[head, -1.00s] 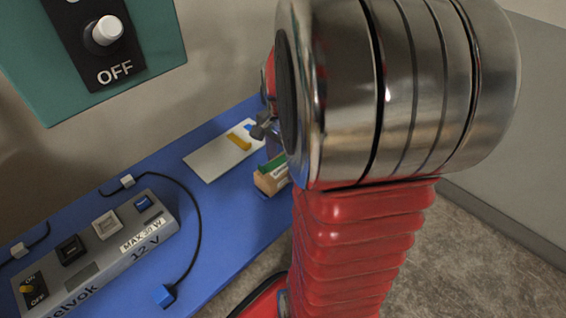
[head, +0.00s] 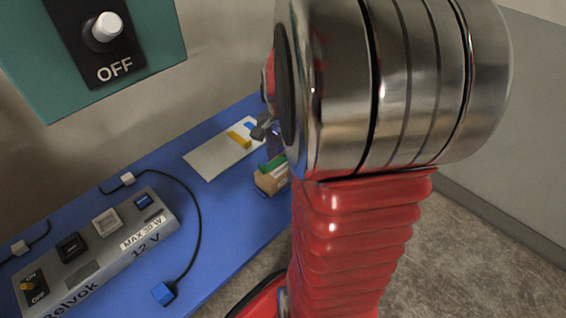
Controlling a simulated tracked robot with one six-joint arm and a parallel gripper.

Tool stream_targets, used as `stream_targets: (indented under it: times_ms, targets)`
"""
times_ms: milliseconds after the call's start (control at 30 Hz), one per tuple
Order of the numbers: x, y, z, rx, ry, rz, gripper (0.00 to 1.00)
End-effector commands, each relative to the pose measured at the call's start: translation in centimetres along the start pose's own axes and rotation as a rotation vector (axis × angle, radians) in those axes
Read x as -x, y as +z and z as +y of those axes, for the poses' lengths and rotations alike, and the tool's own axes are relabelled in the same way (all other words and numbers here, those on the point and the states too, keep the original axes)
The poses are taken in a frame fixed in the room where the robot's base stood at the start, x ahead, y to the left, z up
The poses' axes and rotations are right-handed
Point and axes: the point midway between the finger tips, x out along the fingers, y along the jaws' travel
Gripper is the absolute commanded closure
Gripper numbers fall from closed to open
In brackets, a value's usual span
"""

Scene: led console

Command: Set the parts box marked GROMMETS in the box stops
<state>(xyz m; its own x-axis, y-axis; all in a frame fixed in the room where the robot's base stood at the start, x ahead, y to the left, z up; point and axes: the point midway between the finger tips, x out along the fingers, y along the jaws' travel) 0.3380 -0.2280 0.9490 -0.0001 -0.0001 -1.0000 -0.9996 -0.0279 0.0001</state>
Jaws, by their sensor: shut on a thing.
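A small tan parts box (head: 266,183) with a green top (head: 272,165) shows at the left edge of my arm, over the right part of the blue bench. Its right side is hidden behind my arm, and I cannot read its marking. My gripper (head: 264,128) shows only as a small grey part beside the arm's big metal joint. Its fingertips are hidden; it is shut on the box. A pale plate (head: 208,160) with a yellow strip (head: 238,140) and a blue strip (head: 249,126), apparently the box stops, lies left of and behind the box.
A grey 12 V console (head: 107,245) with several switches stands on the blue bench (head: 235,225) at lower left. A teal panel (head: 160,40) with a knob reading OFF is on the wall.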

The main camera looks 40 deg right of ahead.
Motion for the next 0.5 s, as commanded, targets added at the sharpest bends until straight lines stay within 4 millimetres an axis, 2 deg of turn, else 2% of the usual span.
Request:
stream_targets:
  times_ms: [400, 433, 500]
  targets:
    - [-0.16, -0.01, 0.0, 0.0, 0.0, 0.0, 0.83]
    - [-0.16, -0.01, 0.0, 0.0, 0.0, 0.0, 0.52]
    - [-0.15, -0.01, 0.0, 0.0, 0.0, 0.0, 0.47]
